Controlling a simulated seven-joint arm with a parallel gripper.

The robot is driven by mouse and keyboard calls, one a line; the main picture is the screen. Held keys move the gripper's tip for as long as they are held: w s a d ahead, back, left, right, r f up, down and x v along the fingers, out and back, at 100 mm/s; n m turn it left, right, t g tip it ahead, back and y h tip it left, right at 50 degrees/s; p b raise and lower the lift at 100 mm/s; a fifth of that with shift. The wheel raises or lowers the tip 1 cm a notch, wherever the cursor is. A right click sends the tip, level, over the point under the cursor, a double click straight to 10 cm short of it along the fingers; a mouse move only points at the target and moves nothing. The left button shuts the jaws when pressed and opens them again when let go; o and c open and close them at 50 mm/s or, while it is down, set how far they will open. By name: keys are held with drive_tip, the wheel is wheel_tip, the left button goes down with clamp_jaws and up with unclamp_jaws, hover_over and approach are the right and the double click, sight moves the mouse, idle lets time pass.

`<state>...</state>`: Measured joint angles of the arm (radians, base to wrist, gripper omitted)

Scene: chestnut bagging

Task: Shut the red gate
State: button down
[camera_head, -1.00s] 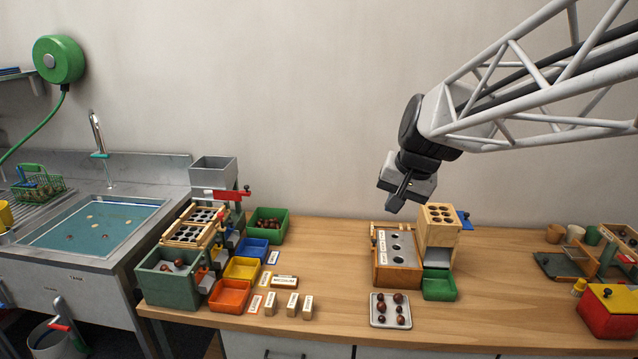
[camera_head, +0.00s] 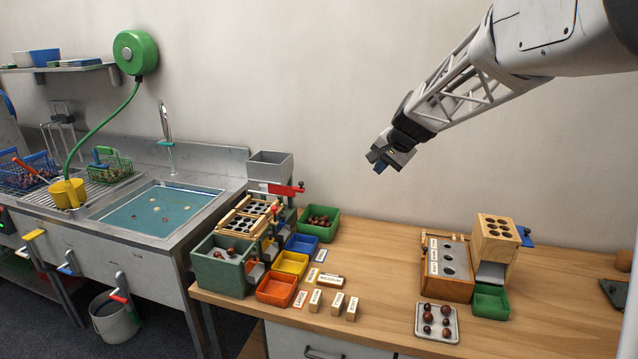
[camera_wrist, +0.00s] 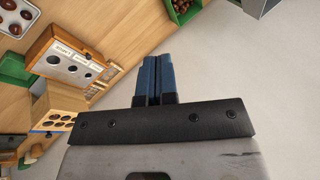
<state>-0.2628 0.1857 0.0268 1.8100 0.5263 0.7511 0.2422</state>
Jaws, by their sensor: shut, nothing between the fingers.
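Below the hopper are a wooden sieve frame (camera_head: 249,216) and a dark green bin (camera_head: 222,280). A green tray (camera_head: 331,237) of chestnuts stands right of the stand. A wooden board with holes (camera_head: 449,287) is farther right. The air between gripper and hopper is clear.

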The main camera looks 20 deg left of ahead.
drive_tip(key=w+a+f+m+y, duration=0.1)
drive_tip(key=w+a+f, duration=0.4)
drive_tip(key=w+a, duration=0.3)
drive_tip(key=w+a+f+m+y, duration=0.1)
drive_tip(key=w+a+f, duration=0.4)
drive_tip(key=w+a, duration=0.3)
drive_tip(key=a, duration=0.3)
drive_tip(key=shift+w+a, duration=0.15)
drive_tip(key=shift+w, duration=0.15)
drive_tip(key=shift+f, duration=0.2)
drive_tip(key=w+a+r+x, duration=0.1)
drive_tip(key=x, duration=1.2)
drive_tip(key=shift+a+r, duration=0.25)
drive_tip(key=shift+r, duration=0.05)
drive_tip(key=shift+a, duration=0.1)
